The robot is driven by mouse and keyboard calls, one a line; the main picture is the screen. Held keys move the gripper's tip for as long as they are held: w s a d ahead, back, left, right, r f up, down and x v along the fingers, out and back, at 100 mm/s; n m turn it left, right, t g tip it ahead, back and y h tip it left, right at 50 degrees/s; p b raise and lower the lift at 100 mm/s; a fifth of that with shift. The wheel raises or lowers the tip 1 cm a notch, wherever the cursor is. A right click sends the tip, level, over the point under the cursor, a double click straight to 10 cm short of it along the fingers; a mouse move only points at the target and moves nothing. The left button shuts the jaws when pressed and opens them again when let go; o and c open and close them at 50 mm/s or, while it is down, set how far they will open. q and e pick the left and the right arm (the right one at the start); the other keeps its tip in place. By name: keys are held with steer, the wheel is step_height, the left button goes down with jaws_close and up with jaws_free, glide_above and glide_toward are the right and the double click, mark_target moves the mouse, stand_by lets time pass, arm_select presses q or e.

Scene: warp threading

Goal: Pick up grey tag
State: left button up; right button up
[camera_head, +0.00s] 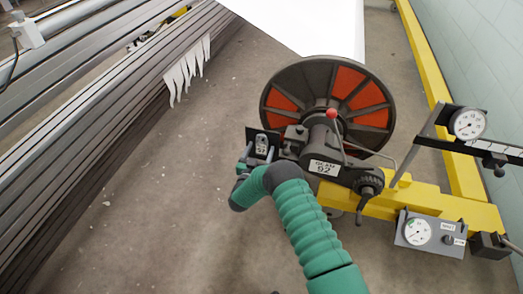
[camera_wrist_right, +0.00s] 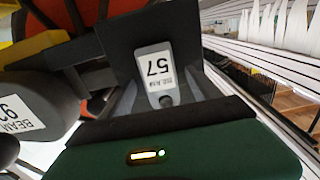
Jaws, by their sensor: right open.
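The grey tag (camera_head: 262,145) is a small light plate with a hole and the number 57. It is against a dark upright plate (camera_head: 252,134) at the left of the beam's hub. In the right wrist view the tag (camera_wrist_right: 155,76) shows large, its number upside down. My right gripper (camera_head: 259,157) is open at the tag. In the wrist view its two grey fingers stand on either side of the tag's hole end, and I cannot tell whether they touch it. My left gripper is not in view.
A large reel with orange panels (camera_head: 349,83) stands behind the hub, which has a "BEAM 92" label (camera_head: 324,168) and a red-knobbed lever (camera_head: 332,114). A yellow frame (camera_head: 425,200) with gauges is at the right. Stacked grey rails (camera_head: 90,110) run along the left. Floor between is clear.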

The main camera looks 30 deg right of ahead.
jaws_close()
steer(key=shift+r, duration=0.15)
